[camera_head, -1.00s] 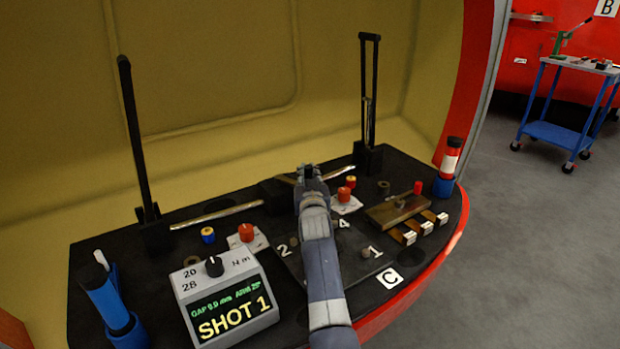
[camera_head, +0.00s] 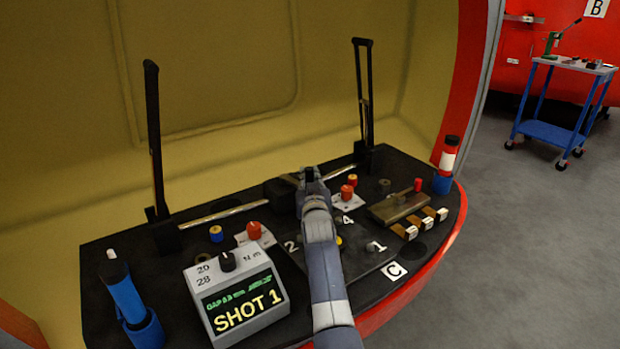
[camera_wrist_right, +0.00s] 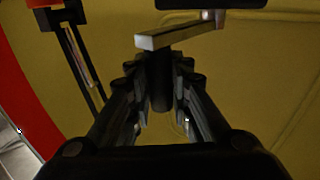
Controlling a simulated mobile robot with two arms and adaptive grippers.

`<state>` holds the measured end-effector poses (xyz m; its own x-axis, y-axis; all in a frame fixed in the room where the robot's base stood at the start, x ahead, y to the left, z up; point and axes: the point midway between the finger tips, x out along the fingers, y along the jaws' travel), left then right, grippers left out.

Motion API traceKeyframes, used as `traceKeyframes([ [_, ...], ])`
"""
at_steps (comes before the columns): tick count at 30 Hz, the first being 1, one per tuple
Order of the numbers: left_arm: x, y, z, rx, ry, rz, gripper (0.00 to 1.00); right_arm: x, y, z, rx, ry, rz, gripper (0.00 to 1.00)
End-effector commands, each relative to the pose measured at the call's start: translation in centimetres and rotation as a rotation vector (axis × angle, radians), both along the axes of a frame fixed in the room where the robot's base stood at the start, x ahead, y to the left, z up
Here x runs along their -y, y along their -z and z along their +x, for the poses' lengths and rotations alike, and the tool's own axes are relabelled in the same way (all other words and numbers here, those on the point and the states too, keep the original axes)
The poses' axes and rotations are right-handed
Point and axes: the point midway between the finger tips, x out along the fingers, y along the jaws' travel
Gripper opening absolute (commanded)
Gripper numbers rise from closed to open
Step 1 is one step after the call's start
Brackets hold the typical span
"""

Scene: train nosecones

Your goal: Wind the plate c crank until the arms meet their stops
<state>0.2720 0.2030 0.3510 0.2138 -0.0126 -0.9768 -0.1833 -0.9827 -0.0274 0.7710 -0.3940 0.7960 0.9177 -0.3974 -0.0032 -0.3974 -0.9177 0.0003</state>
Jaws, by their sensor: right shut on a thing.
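The black board marked C (camera_head: 394,271) carries two slim black arms, the left arm (camera_head: 153,130) and the right arm (camera_head: 363,95). Both stand nearly upright on black blocks, joined to the middle by silvery rods (camera_head: 222,213). My right gripper (camera_head: 308,177) is over the dark centre housing (camera_head: 279,193). In the right wrist view its fingers are shut around the black crank handle (camera_wrist_right: 160,88), beneath a metal crank bar (camera_wrist_right: 178,36). In the head view my gripper hides the crank. I cannot see whether the arms touch any stops. My left gripper is not in view.
A display box (camera_head: 236,297) reading SHOT 1 stands front left; its small green text is unclear. A blue holder (camera_head: 133,305) is left of it. A numbered plate (camera_head: 360,262), red knobs, a brass block (camera_head: 397,208) and a red-white tube (camera_head: 447,155) crowd the board.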

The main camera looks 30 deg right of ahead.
Motion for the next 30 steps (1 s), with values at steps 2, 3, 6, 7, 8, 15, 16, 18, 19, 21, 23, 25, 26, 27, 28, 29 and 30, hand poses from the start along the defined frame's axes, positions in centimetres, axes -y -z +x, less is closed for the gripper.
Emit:
traceKeyframes([
  [2,0.0,0.0,0.0,-0.001,0.0,-0.001,0.55,-0.9,0.7,0.1,-0.01,-0.013,0.007,0.0],
  [3,0.1,0.0,0.0,-0.001,0.0,-0.001,0.55,-1.0,0.7,0.1,-0.01,-0.013,0.007,0.0],
  [6,0.1,0.0,-0.1,-0.002,0.0,-0.001,0.55,-1.0,0.7,0.1,-0.01,-0.014,0.007,0.0],
  [7,0.1,0.0,0.0,-0.002,0.0,-0.001,0.55,-1.0,0.7,0.1,-0.01,-0.015,0.007,0.0],
  [8,0.1,0.0,0.0,-0.002,0.0,-0.001,0.55,-1.0,0.7,0.2,-0.01,-0.015,0.007,0.25],
  [15,0.2,-0.2,0.0,0.0,0.0,-0.003,0.55,-0.9,0.4,0.2,-0.004,-0.012,0.005,0.39],
  [16,0.2,-0.2,0.0,0.0,0.0,-0.003,0.55,-0.8,0.3,0.2,-0.003,-0.012,0.005,0.39],
  [18,0.2,-0.2,0.1,0.001,0.0,-0.003,0.55,-0.7,0.2,0.2,-0.002,-0.011,0.004,0.39],
  [19,0.2,-0.2,0.1,0.001,0.0,-0.003,0.55,-0.7,0.2,0.2,-0.002,-0.011,0.004,0.39],
  [21,0.2,-0.3,0.1,0.001,0.0,-0.003,0.55,-0.7,0.1,0.2,0.0,-0.01,0.003,0.39],
  [23,0.2,-0.3,0.1,0.001,0.0,-0.003,0.55,-0.6,0.0,0.2,0.001,-0.009,0.003,0.39],
  [25,0.2,-0.3,0.1,0.001,0.0,-0.003,0.55,-0.6,0.0,0.1,0.001,-0.009,0.003,0.39],
  [26,0.2,-0.2,0.0,0.0,0.0,-0.003,0.55,-0.5,0.0,0.1,0.001,-0.008,0.003,0.39],
  [27,0.2,-0.2,-0.2,-0.003,0.0,-0.003,0.55,-0.5,0.0,0.1,0.002,-0.008,0.002,0.39],
  [28,0.2,-0.1,-0.3,-0.005,0.0,-0.003,0.55,-0.5,-0.1,0.1,0.002,-0.008,0.002,0.39],
  [29,0.2,-0.1,-0.3,-0.006,0.0,-0.003,0.55,-0.5,-0.3,0.1,0.002,-0.007,0.002,0.39],
  [30,0.2,-0.1,-0.3,-0.005,0.0,-0.002,0.55,-0.5,-0.6,0.2,0.003,-0.007,0.002,0.39],
])
